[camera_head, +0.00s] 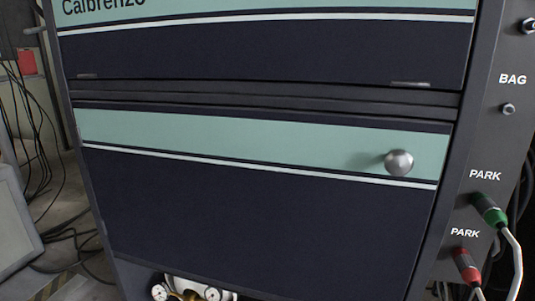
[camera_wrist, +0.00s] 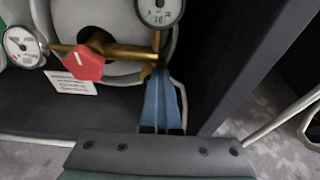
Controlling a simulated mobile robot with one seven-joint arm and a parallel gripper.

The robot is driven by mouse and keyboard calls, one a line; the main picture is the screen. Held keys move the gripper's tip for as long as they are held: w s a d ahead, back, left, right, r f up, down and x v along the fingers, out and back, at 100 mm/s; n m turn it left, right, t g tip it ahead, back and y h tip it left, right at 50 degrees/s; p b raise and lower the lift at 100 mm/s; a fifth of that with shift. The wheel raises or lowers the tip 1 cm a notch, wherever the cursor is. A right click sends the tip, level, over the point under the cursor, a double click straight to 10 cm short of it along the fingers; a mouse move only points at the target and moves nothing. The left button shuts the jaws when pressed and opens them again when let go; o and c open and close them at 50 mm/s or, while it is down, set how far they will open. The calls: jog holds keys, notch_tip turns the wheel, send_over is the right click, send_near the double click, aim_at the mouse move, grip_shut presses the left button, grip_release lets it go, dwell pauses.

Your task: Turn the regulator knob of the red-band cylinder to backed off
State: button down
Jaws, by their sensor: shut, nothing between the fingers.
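In the wrist view the red regulator knob (camera_wrist: 82,62) sits on a brass regulator body (camera_wrist: 125,51), with a white line on its face. A white-faced gauge (camera_wrist: 22,46) is to its left and another gauge (camera_wrist: 158,10) is up and to its right. A pale cylinder (camera_wrist: 107,18) stands behind; I see no red band on it. My gripper (camera_wrist: 160,74) has blue fingers closed together, empty, to the right of the knob and apart from it. The fingertips overlap the lower end of the brass fitting; contact cannot be told. In the head view my gripper does not show.
A white printed label (camera_wrist: 72,84) is below the knob. A dark upright panel (camera_wrist: 235,70) is close on the right. In the head view a cabinet drawer front (camera_head: 260,215) with a round knob (camera_head: 399,162) stands above the gauges (camera_head: 212,293); cables hang at the right side.

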jog(key=shift+a, duration=0.4)
jog(key=shift+w+a, duration=0.15)
jog(key=shift+a, duration=0.2)
jog(key=shift+a+f, duration=0.15)
jog(key=shift+f+p+v, duration=0.15)
jog(key=shift+p+v, duration=0.25)
jog(key=shift+v, duration=1.1)
jog(key=shift+f+p+v, duration=0.1)
jog(key=shift+p+v, duration=0.3)
jog(key=shift+v, duration=1.05)
jog(key=shift+a, duration=0.15)
